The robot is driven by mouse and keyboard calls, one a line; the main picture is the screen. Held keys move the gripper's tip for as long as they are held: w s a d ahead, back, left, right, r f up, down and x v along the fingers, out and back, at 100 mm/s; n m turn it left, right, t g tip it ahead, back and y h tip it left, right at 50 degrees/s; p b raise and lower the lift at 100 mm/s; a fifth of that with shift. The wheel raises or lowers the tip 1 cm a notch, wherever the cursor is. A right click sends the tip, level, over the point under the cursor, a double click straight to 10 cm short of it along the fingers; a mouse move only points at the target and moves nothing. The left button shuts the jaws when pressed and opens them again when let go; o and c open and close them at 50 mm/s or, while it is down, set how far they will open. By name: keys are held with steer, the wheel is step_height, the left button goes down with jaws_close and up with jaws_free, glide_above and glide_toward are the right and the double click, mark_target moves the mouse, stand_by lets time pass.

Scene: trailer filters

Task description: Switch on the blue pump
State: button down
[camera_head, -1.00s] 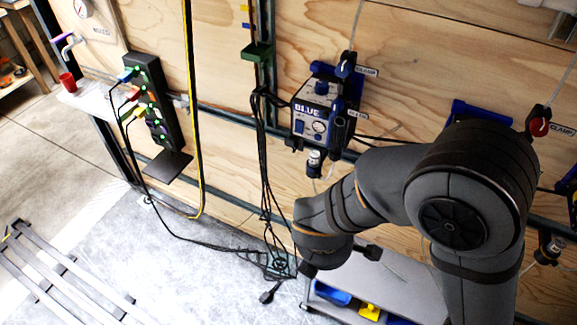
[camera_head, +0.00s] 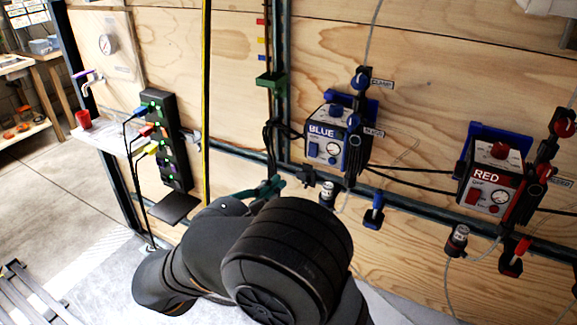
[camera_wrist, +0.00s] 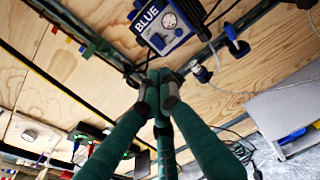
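The blue pump (camera_head: 325,148) is mounted on the plywood wall, with a "BLUE" label, a round gauge and a small blue front switch (camera_head: 313,149). In the wrist view the pump (camera_wrist: 170,28) is at the top, ahead of the fingertips, with its switch (camera_wrist: 157,42) showing. My gripper (camera_head: 268,189) has dark green fingers and is below and left of the pump. In the wrist view the gripper's fingertips (camera_wrist: 156,92) are drawn close together with nothing seen between them. They look apart from the pump. My arm hides the area below.
A red pump (camera_head: 490,182) hangs to the right. A black power strip (camera_head: 166,140) with several plugs is at left. Black cables (camera_head: 283,130) hang left of the blue pump. A blue-handled valve (camera_head: 373,212) is below right. A horizontal rail (camera_head: 415,204) crosses the wall.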

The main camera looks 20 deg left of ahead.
mark_target(310, 156)
steer(key=w, duration=0.4)
steer(key=w+d+f, duration=0.1)
steer(key=w, duration=0.8)
steer(key=shift+w+d+f, duration=0.15)
steer(key=shift+d+f, duration=0.2)
steer(key=shift+w, duration=0.1)
steer(key=shift+f, duration=0.1)
steer(key=shift+w+d+f, duration=0.15)
steer(key=shift+w+f, duration=0.2)
steer(key=shift+w, duration=0.2)
steer(key=shift+s, duration=0.1)
steer(key=shift+s+f, duration=0.1)
steer(key=shift+s, duration=0.1)
steer(key=s+a+f, duration=0.1)
steer(key=s+a, duration=0.1)
steer(key=s, duration=1.1)
steer(key=shift+s+a+f, duration=0.2)
steer(key=shift+s+a, duration=0.05)
